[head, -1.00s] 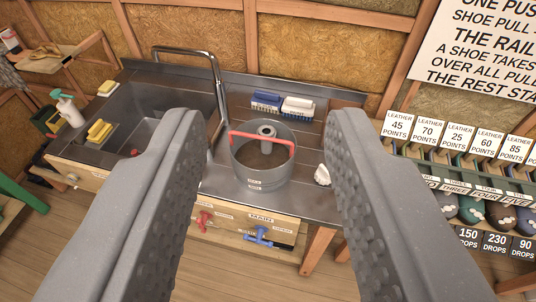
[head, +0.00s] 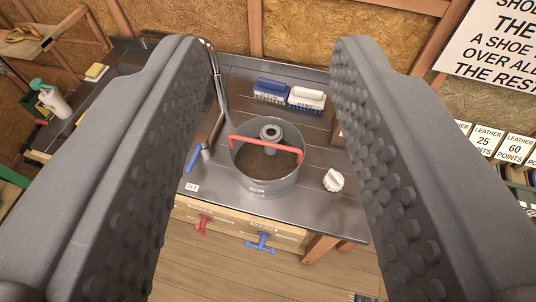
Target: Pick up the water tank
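The water tank (head: 265,184) is a grey metal cylinder, open at the top, with a red bar handle (head: 265,146) across its rim and a grey hollow post (head: 270,132) inside. It stands upright on the dark metal counter beside the sink. My gripper (head: 276,55) is open, its two grey studded fingers wide apart in the foreground. The tank shows between the fingers, farther off, and nothing is held. The fingers hide parts of the sink on the left and the counter's right end.
A metal faucet (head: 217,92) rises left of the tank. Blue (head: 273,88) and white (head: 307,97) brushes lie behind it. A white knob (head: 333,180) is to its right. Red (head: 201,225) and blue (head: 262,242) valve handles stick out from the counter's front. The floor in front is clear.

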